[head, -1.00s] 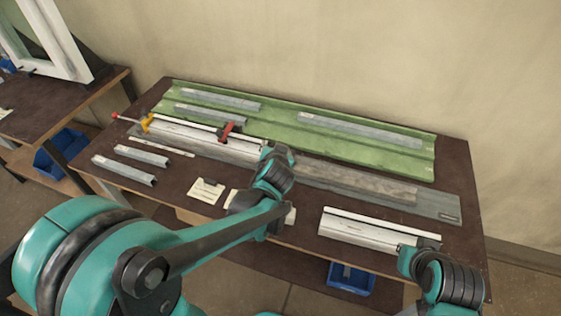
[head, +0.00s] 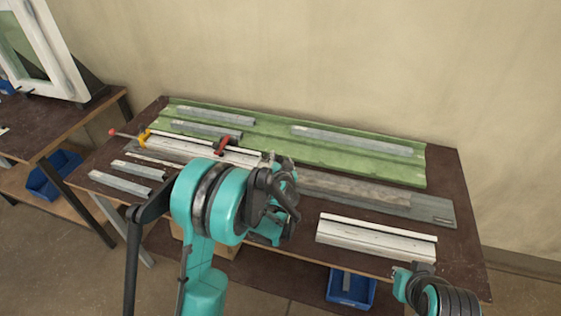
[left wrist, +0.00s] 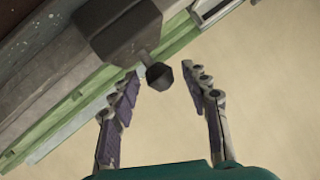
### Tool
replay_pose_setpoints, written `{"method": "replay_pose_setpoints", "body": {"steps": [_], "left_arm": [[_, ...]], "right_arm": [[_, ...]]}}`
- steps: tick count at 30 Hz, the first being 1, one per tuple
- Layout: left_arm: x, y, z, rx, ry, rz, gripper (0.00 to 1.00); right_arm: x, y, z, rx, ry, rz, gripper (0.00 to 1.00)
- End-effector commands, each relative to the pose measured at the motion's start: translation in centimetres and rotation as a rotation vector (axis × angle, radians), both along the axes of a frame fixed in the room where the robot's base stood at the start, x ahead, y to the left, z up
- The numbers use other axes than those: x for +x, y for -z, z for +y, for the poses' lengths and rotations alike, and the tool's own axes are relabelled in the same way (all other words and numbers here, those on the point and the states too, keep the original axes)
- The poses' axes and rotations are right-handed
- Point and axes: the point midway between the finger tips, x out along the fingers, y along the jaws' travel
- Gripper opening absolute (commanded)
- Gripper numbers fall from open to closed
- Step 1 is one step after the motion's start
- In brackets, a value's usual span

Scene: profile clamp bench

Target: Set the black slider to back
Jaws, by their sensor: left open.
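In the left wrist view a dark grey block (left wrist: 118,28) with a short stem and black knob (left wrist: 158,75) shows above the rail edge; it looks like the black slider. The knob is in line with the gap between my left gripper's fingers, near their tips. The fingers are apart, and I cannot tell whether either touches it. In the head view my left gripper (head: 280,163) is over the middle of the bench, beside the grey profile. My left arm hides much of that area, and I cannot make out the slider there.
A green sheet profile (head: 355,167) with grey bars lies along the back. A clamp with a red jaw (head: 222,146) and yellow part (head: 144,136) is at left. A white profile (head: 375,240) lies front right. A blue bin (head: 350,288) is below.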

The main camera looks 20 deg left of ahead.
Motion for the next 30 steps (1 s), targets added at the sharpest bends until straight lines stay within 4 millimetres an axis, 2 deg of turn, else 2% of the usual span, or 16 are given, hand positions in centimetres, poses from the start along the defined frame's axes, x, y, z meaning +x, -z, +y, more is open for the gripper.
{"method": "replay_pose_setpoints", "body": {"steps": [10, 11, 16, 22, 26, 30], "left_arm": [[0.6, 0.2, 0.3, 0.000, -0.001, 0.001, 0.47], [0.6, 0.2, 0.3, 0.000, -0.001, 0.001, 0.44], [0.6, 0.2, 0.2, 0.000, 0.000, 0.001, 0.00], [0.6, 0.2, -0.1, 0.000, 0.001, 0.000, 0.00], [0.6, 0.4, -2.4, -0.001, 0.006, 0.003, 0.00], [0.5, 0.4, -6.6, -0.001, 0.008, 0.003, 0.00]], "right_arm": [[0.0, 0.1, 0.0, 0.000, 0.000, 0.000, 0.00], [0.0, 0.1, 0.0, 0.000, 0.000, 0.000, 0.00], [0.0, 0.1, 0.0, 0.000, 0.000, 0.000, 0.00], [0.0, 0.2, 0.0, 0.000, 0.000, 0.000, 0.00], [0.0, 0.4, 0.0, 0.000, 0.000, 0.000, 0.00], [0.0, 0.8, 0.0, 0.000, 0.000, 0.000, 0.00]]}}
